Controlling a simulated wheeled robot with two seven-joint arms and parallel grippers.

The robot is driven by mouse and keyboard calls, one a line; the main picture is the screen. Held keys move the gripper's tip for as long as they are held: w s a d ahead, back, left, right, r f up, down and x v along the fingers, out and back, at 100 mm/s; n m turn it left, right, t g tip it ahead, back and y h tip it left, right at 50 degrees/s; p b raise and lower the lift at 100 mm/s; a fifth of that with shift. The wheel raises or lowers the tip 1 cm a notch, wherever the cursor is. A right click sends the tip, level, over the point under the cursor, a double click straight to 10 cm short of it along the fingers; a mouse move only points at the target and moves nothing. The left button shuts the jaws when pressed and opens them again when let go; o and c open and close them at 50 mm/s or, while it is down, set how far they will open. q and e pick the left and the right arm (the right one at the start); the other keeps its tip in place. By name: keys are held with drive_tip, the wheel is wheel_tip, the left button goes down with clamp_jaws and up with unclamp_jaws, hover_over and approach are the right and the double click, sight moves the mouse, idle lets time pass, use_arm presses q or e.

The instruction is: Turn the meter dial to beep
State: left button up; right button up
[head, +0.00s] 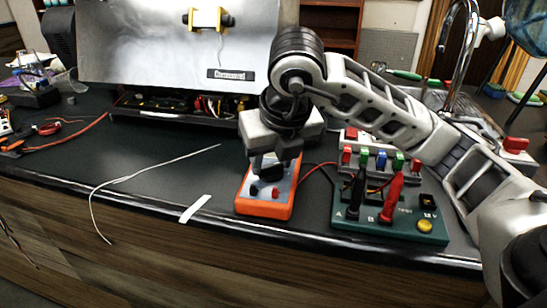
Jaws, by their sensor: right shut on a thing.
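An orange meter (264,209) with a light grey face lies on the dark counter near its front edge. My right gripper (270,172) comes down over the top half of the meter, pointing downward. It is shut on the meter's dial, which the fingers and wrist mostly hide, so I cannot read the dial's setting. A red and a black socket show on the meter's lower face below the fingers. My left gripper is not in view.
A green test box (395,228) with black and red probes and a yellow button stands right of the meter. Behind it is a row of coloured clips (375,158). A grey brewer panel (175,50) stands behind. A white cable (130,178) and white strip (195,208) lie left.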

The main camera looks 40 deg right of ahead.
drive_tip(key=shift+a+r+m+h, duration=0.15)
drive_tip(key=shift+m+h, duration=0.15)
drive_tip(key=shift+m, duration=0.4)
drive_tip(key=shift+w+m+p, duration=0.1)
drive_tip(key=shift+m+p, duration=0.45)
drive_tip(key=shift+m, duration=0.05)
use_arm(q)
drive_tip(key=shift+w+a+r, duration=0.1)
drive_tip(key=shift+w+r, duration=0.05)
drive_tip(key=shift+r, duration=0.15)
use_arm(e)
drive_tip(key=shift+m+h, duration=0.3)
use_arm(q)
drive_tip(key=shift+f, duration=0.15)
use_arm(e)
drive_tip(key=shift+m+g, duration=0.3)
drive_tip(key=o, duration=1)
use_arm(q)
drive_tip(key=shift+p, duration=0.3)
